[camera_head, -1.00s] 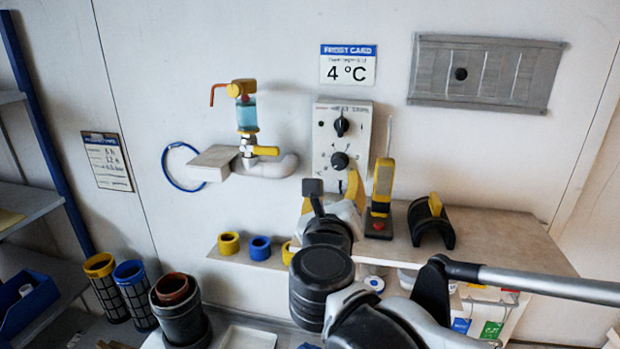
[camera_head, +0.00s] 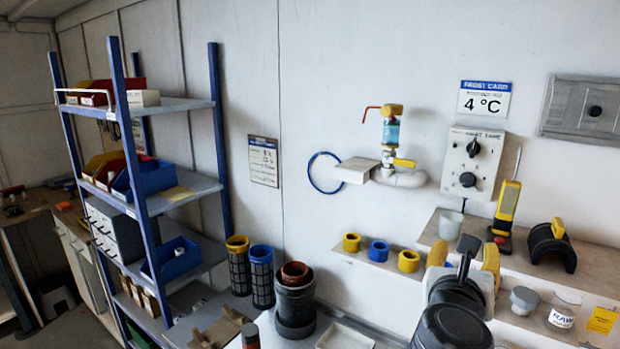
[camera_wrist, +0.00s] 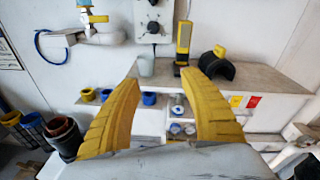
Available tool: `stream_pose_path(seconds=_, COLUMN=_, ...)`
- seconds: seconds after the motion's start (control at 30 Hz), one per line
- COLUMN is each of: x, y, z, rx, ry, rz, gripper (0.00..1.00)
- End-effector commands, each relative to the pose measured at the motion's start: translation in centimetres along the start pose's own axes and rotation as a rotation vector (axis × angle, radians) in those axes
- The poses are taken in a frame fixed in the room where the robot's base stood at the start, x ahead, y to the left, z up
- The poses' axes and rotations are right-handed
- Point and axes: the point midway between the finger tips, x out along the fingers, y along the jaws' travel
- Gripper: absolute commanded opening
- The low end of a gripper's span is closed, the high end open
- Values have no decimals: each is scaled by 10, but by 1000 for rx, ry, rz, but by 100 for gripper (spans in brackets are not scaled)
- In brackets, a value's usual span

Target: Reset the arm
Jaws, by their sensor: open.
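My gripper (camera_wrist: 160,100) has two yellow ribbed fingers. In the wrist view they stand wide apart with nothing between them, facing the shelf and wall. In the head view my gripper (camera_head: 466,262) shows at the lower right, partly hidden by my own dark arm joints. It is raised in front of the wall shelf (camera_head: 590,262) and seems apart from it.
The shelf carries a yellow handheld device (camera_head: 507,205), a black cradle (camera_head: 552,248) and a cup (camera_head: 451,225). A control box (camera_head: 472,162) and a valve pipe (camera_head: 400,178) are on the wall. A blue-framed rack (camera_head: 146,195) stands left. Dark canisters (camera_head: 295,305) stand below.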

Motion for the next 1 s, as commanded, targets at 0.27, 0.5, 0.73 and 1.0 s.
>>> stream_pose_path(seconds=0.27, x=-2, y=-3, z=-106, rx=598, ry=206, rz=-52, gripper=51)
stream_pose_path(seconds=0.5, x=-24, y=13, z=-244, rx=1438, ry=476, rz=-265, gripper=51)
stream_pose_path(seconds=0.73, x=-73, y=60, z=-367, rx=2375, ry=745, rz=-770, gripper=51)
stream_pose_path(seconds=1.0, x=-98, y=86, z=-393, rx=2724, ry=835, rz=-1105, gripper=51)
